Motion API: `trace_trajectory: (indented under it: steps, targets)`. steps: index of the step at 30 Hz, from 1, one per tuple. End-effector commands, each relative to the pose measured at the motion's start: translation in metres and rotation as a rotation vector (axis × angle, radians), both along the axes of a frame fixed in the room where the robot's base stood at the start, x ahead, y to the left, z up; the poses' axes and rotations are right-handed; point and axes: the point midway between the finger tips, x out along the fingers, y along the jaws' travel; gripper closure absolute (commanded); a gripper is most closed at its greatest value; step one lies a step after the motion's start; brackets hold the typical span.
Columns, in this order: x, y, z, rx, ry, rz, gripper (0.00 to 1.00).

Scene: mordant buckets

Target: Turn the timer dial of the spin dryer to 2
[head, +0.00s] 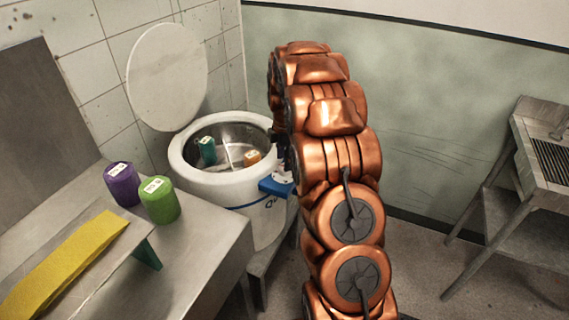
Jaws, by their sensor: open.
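The spin dryer (229,188) is a round white tub with a blue band, its round lid (167,78) raised at the back. A blue control panel (269,187) juts from its right front. A small white timer dial face (282,177) with dark marks shows above the panel, partly covered by my arm. Its setting is too small to read. My gripper (281,152) shows only as a dark part at the left edge of my copper arm, close above the dial. The arm hides most of it, and I cannot see whether it touches the dial.
Inside the drum are a teal container (207,151) and an orange one (253,157). A metal table (205,243) at left holds purple (122,184) and green (160,199) containers and a yellow strip (68,264).

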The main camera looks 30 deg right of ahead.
Motion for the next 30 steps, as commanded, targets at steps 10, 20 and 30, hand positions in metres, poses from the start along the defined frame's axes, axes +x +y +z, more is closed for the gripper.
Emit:
trace_trajectory:
  steps: [10,20,30]
  targets:
    - [-0.001,0.001,-0.029,0.001,0.004,0.000,0.45]
    - [-0.001,0.001,-0.029,0.000,0.002,0.000,0.62]
    - [0.000,0.000,-0.029,0.000,0.002,-0.001,0.91]
